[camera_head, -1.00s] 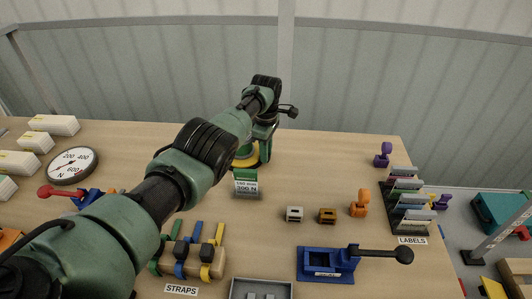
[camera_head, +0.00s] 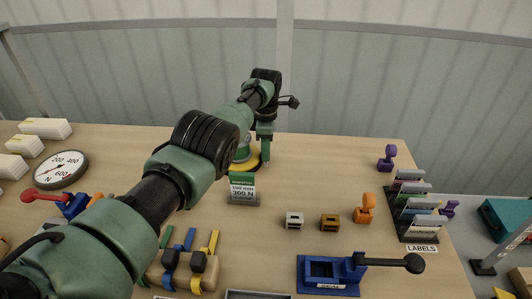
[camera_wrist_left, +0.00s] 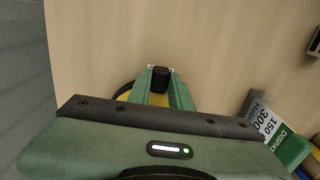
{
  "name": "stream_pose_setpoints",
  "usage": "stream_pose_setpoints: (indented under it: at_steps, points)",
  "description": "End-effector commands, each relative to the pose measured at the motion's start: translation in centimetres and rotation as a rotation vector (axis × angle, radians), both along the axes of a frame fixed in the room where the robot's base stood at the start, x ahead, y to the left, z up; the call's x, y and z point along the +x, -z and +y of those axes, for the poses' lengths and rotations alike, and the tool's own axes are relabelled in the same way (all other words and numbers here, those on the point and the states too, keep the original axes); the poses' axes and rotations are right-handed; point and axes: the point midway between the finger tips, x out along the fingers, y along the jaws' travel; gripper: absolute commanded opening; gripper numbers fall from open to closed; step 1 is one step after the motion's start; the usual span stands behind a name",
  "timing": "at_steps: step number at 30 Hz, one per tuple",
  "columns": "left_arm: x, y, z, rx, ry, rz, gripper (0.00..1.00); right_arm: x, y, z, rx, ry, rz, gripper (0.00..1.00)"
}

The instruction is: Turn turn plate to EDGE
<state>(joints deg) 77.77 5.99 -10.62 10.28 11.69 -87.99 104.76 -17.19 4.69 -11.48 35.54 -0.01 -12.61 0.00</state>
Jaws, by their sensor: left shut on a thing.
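A round yellow and green plate (camera_head: 241,163), which I take to be the turn plate, lies at the back middle of the table in the head view. It is mostly hidden behind my left arm and a small sign. My left gripper (camera_head: 265,162) points down at its right side. In the wrist view, the green fingers of my left gripper (camera_wrist_left: 159,82) are shut on a small black piece (camera_wrist_left: 160,77). Yellow of the plate (camera_wrist_left: 125,96) shows beside and under the fingers. No EDGE marking is readable. My right gripper is not in view.
A green-topped sign reading 300 N (camera_head: 243,188) stands just in front of the plate. A dial gauge (camera_head: 60,169), strapped block (camera_head: 183,275), blue fixture (camera_head: 330,272), two small blocks and a label rack (camera_head: 412,205) stand around.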

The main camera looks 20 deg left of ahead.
Motion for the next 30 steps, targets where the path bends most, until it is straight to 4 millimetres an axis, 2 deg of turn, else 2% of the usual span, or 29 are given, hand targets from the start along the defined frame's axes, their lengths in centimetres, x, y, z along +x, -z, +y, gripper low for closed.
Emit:
stream_pose_setpoints:
  at_steps: [11,12,14,15,24,26,30]
  points:
    - [0.2,-0.2,0.2,0.003,-0.01,-0.006,0.0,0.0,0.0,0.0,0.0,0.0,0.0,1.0]
    - [0.2,-0.2,0.2,0.004,-0.01,-0.007,0.23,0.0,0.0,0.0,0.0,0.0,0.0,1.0]
    - [0.2,-0.2,0.2,0.004,-0.009,-0.007,0.39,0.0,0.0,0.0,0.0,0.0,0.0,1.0]
    - [0.2,-0.2,0.2,0.003,-0.009,-0.006,0.42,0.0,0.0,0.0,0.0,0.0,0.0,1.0]
    - [0.1,-0.3,0.1,0.001,-0.006,-0.003,0.42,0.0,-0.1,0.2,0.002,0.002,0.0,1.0]
    - [0.1,-0.8,0.1,0.001,-0.006,-0.004,0.42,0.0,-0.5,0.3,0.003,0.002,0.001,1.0]
    - [0.1,-3.1,0.1,0.001,-0.006,-0.004,0.42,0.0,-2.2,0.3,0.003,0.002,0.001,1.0]
